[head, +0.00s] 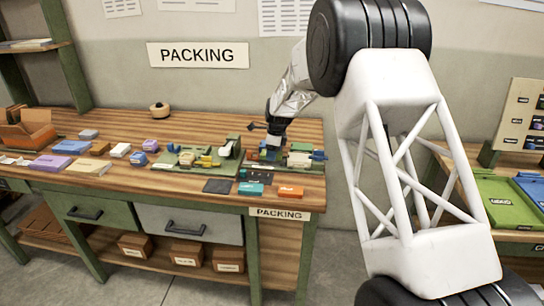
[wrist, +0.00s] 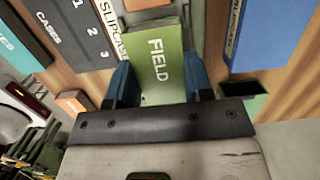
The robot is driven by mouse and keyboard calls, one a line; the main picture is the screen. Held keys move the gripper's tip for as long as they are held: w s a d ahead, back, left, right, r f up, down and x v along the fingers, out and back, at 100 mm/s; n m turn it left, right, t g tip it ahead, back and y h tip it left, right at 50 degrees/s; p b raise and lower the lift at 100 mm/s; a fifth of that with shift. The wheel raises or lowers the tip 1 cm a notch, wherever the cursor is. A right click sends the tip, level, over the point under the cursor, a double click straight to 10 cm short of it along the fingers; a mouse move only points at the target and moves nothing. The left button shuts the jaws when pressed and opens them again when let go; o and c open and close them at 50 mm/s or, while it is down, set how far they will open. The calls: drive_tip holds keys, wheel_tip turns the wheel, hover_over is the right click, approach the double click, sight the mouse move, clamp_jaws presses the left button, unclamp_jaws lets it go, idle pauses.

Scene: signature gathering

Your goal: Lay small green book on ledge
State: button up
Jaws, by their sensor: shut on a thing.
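A small green book lettered FIELD (wrist: 156,62) sits between the two blue fingers of my gripper (wrist: 160,85) in the wrist view. The fingers are shut on its sides. In the head view my gripper (head: 270,148) is low over the right part of the wooden workbench (head: 150,187), among green fixtures. The book cannot be made out clearly there. I cannot tell which surface is the ledge, or whether the book touches anything below it.
A green fixture (head: 212,157) stands left of my gripper. A teal box (head: 250,190), an orange box (head: 290,191) and a dark panel (head: 218,186) lie near the bench's front edge. Several small boxes and books fill the left. A blue panel (wrist: 258,30) is close in the wrist view.

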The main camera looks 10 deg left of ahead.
drive_tip(key=shift+f, duration=0.75)
drive_tip(key=shift+f, duration=0.4)
